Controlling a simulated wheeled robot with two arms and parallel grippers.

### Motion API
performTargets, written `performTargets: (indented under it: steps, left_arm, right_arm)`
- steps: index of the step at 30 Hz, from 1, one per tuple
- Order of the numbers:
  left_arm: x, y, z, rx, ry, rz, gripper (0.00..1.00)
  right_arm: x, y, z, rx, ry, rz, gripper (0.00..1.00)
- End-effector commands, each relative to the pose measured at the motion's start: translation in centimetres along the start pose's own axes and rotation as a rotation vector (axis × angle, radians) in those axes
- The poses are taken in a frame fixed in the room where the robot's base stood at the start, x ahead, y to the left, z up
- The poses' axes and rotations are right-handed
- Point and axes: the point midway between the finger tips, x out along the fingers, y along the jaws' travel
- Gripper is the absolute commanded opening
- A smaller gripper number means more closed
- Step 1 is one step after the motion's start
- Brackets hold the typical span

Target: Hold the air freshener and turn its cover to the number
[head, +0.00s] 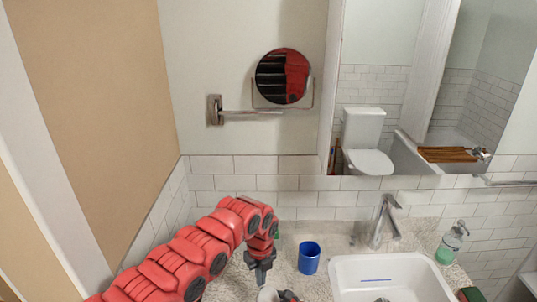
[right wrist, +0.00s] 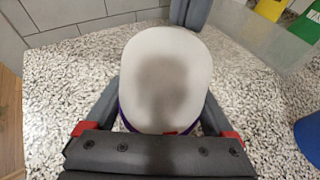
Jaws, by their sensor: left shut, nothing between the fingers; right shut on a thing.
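The air freshener (right wrist: 165,70) has a smooth white rounded cover with a purple band low down; it stands on the speckled counter in the right wrist view. My right gripper (right wrist: 160,110) is shut on it, one finger on each side. In the head view only a bit of the white cover (head: 267,295) shows at the bottom edge. My left gripper (head: 260,277) points down just above it, its fingers together and empty. Its grey fingers (right wrist: 188,12) also show at the top of the right wrist view, beyond the cover. No number is readable.
A blue cup (head: 309,257) stands on the counter right of my left gripper. A white sink (head: 345,282) with a chrome faucet (head: 381,222) lies further right, with a green soap bottle (head: 452,243) beyond. A round mirror (head: 283,77) hangs on the wall.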

Motion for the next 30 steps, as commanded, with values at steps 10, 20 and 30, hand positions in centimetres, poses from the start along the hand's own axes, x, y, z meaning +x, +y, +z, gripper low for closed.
performTargets:
  steps: [10, 20, 30]
  left_arm:
    - [-3.6, 0.0, 0.1, -0.002, -0.004, -0.003, 0.0]
    - [-6.0, 0.0, 0.1, -0.001, -0.002, -0.001, 0.0]
    - [-6.0, 0.0, 0.1, -0.001, -0.002, -0.001, 0.0]
  right_arm:
    - [0.0, 0.0, 0.0, 0.0, 0.0, 0.0, 0.16]
    - [0.0, 0.0, 0.0, 0.0, 0.0, 0.0, 0.16]
    - [0.0, 0.0, 0.0, 0.0, 0.001, 0.0, 1.0]
